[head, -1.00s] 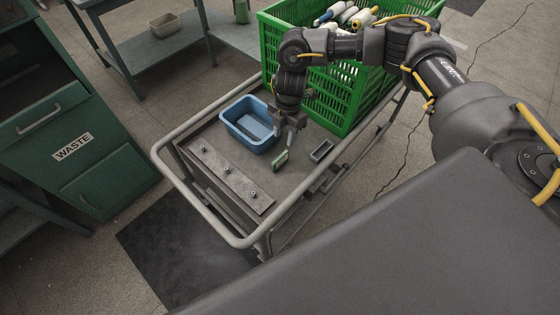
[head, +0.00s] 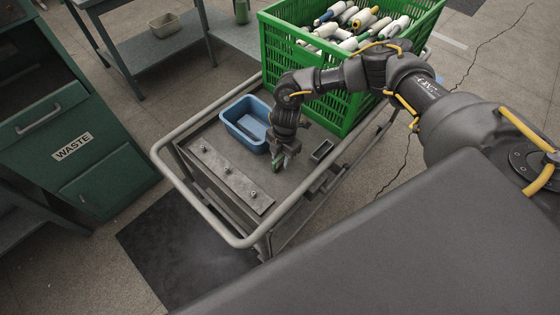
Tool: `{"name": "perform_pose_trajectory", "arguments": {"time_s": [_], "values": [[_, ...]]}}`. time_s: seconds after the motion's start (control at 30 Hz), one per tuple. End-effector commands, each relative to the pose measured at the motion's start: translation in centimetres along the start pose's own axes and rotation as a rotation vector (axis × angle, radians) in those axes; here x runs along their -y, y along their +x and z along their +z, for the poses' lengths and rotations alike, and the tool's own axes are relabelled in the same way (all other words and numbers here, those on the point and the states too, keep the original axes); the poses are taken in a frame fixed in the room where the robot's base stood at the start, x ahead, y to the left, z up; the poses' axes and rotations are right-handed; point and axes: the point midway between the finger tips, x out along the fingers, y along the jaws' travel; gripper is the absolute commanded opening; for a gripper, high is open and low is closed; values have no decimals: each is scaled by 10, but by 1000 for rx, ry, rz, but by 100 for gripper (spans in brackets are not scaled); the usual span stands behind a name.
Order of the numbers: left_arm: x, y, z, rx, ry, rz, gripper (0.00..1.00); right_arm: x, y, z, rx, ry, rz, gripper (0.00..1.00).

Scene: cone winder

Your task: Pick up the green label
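The green label (head: 277,166) is a small green piece on the grey cart top, just right of the blue bin. It shows in the head view only as a bit of green at my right gripper's fingers; the rest is hidden. My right gripper (head: 281,161) points down over the label, with its fingers at or around it. The picture is too small to tell whether the fingers are closed on it or touching it. My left gripper is not in view.
The blue bin (head: 232,128) stands close left of my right gripper. A small dark tray (head: 322,151) is close on its right. A metal plate with pegs (head: 226,178) lies at the cart's left. The green crate (head: 345,100) of bobbins stands behind. A rail (head: 190,199) edges the cart.

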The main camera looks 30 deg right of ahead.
Motion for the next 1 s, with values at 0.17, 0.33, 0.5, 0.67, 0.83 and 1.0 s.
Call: {"name": "perform_pose_trajectory", "arguments": {"time_s": [0.17,0.33,0.5,0.67,0.83,1.0], "values": [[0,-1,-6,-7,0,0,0,0,3,0,0,0,1,38],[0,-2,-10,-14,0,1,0,0,3,0,0,-1,1,28],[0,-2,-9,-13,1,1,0,0,3,0,0,-1,1,5],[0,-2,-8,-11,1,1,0,0,2,0,0,-1,1,0],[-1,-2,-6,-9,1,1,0,0,2,0,0,-1,1,0],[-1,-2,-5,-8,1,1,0,0,-5,-1,-1,-1,1,0]]}}
